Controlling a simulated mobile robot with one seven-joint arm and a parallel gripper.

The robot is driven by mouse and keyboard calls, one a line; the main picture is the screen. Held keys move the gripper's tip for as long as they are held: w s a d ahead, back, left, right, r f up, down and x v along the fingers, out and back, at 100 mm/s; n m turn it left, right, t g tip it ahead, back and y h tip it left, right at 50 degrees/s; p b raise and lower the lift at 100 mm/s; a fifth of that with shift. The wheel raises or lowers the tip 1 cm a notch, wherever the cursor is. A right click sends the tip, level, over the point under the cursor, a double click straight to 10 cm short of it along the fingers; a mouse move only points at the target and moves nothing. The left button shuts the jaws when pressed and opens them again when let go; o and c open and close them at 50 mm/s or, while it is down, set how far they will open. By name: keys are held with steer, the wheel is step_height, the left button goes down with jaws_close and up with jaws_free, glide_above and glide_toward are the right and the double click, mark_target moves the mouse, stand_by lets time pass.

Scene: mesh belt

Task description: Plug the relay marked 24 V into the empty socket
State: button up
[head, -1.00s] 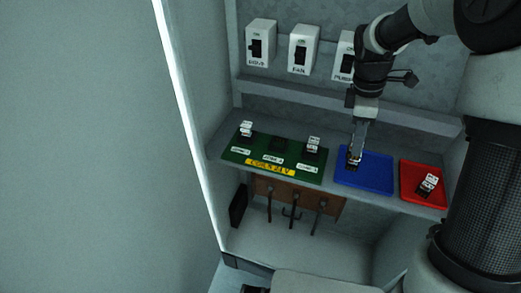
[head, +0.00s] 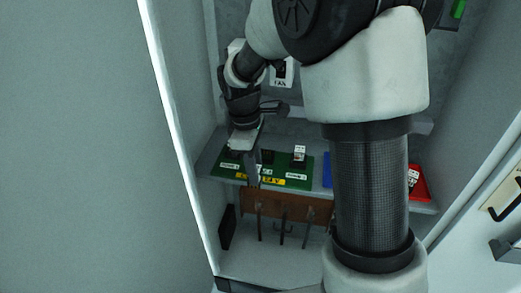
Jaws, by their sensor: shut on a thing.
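The green socket board (head: 282,162) lies on the shelf, with a yellow label (head: 287,183) on its front edge. A white-topped relay (head: 300,153) stands at its right socket. My gripper (head: 255,178) hangs in front of the left-middle of the board, pointing down. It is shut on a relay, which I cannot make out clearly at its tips. The relay's marking cannot be read. Whether it touches the board cannot be told.
The blue tray (head: 327,172) is mostly hidden behind my arm. The red tray (head: 420,192) holds another relay (head: 413,178). Below the shelf is a brown panel (head: 300,205) with dark hanging handles. A cabinet wall stands close on the left; a switch box (head: 282,73) is on the back wall.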

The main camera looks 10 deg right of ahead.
steer(key=w+d, duration=0.2)
steer(key=w, duration=0.2)
steer(key=w+d+p, duration=0.1)
steer(key=w, duration=0.4)
steer(key=w+d+p, duration=0.1)
steer(key=w+d, duration=0.1)
steer(key=w, duration=0.2)
steer(key=shift+w+d, duration=0.2)
steer(key=shift+d, duration=0.1)
steer(key=shift+f, duration=1.75)
steer(key=shift+f, duration=0.15)
steer(key=o, duration=1.1)
steer(key=shift+c, duration=0.2)
step_height(320, 180, up, 12)
steer(key=a, duration=0.1)
steer(key=shift+w+a, duration=0.15)
steer(key=shift+w, duration=0.15)
